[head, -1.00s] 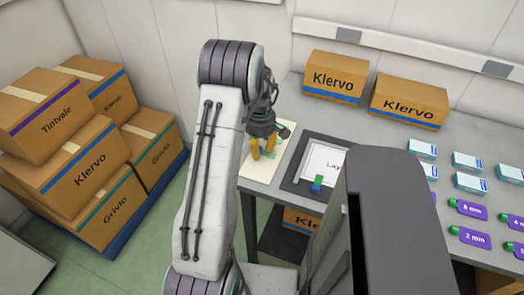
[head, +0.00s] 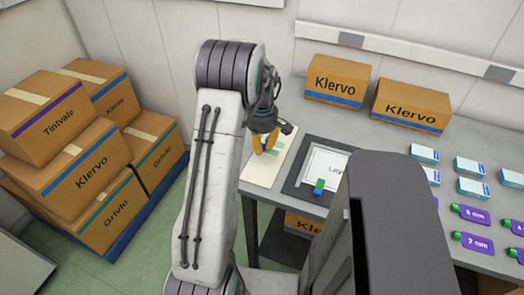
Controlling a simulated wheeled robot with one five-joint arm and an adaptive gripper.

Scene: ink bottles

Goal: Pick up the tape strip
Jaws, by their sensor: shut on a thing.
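My gripper (head: 264,151), with yellow-orange fingers, is over a cream board (head: 254,174) at the left end of the grey worktable. It is shut on a thin green tape strip (head: 271,154), which shows at the fingertips. The fingers hide part of the strip, and I cannot tell whether it is clear of the board. More pale green shows on the board just behind the fingers, too small to make out.
A white layout sheet on a dark mat (head: 291,189) lies right of the board, with a small green-and-blue item (head: 319,187) at its front edge. Klervo boxes (head: 338,81) stand at the back. Blue-white cartons (head: 470,166) and purple labelled items (head: 474,242) fill the right side.

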